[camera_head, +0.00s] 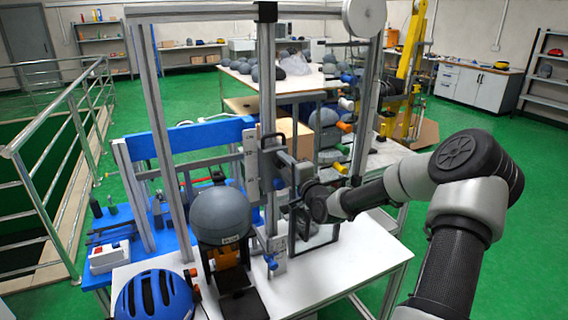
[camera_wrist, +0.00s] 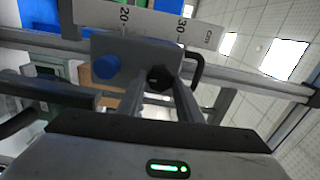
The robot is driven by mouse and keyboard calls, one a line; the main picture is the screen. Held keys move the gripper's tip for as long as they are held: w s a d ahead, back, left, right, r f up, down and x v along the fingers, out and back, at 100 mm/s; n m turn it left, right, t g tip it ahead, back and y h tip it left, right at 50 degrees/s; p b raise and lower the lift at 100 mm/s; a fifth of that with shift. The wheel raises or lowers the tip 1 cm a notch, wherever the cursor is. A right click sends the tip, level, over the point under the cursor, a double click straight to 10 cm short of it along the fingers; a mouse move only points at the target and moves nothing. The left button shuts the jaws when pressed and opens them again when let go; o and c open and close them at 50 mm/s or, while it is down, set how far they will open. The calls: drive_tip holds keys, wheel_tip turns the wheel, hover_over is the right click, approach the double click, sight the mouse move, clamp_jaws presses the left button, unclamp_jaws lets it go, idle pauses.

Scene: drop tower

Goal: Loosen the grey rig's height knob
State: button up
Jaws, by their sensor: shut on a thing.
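The grey rig (camera_head: 268,80) is a tall metal frame on the white table, with a carriage (camera_head: 262,168) on its upright. In the wrist view the carriage shows as a grey block (camera_wrist: 135,55) under a ruler marked 20 and 30 cm. A black knob (camera_wrist: 160,77) and a blue knob (camera_wrist: 105,67) face me on the block. My gripper (camera_head: 288,172) is at the carriage from the right. In the wrist view its fingers (camera_wrist: 168,98) reach up to the black knob and appear closed on it. The fingertips' exact contact is partly hidden.
A grey headform (camera_head: 220,214) stands on the white table (camera_head: 310,280), left of the carriage. A blue helmet (camera_head: 155,298) is at the front left. A black curved handle (camera_wrist: 197,70) lies beside the black knob. Rig posts and a cardboard box (camera_head: 296,138) stand close behind.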

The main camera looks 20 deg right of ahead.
drive_tip(key=shift+m, duration=0.4)
drive_tip(key=shift+r, duration=0.1)
drive_tip(key=o, duration=1)
drive_tip(key=s, duration=1.1)
drive_tip(key=s+p, duration=0.1)
drive_tip(key=s, duration=0.5)
drive_tip(key=shift+s+d, duration=0.2)
drive_tip(key=shift+d, duration=0.1)
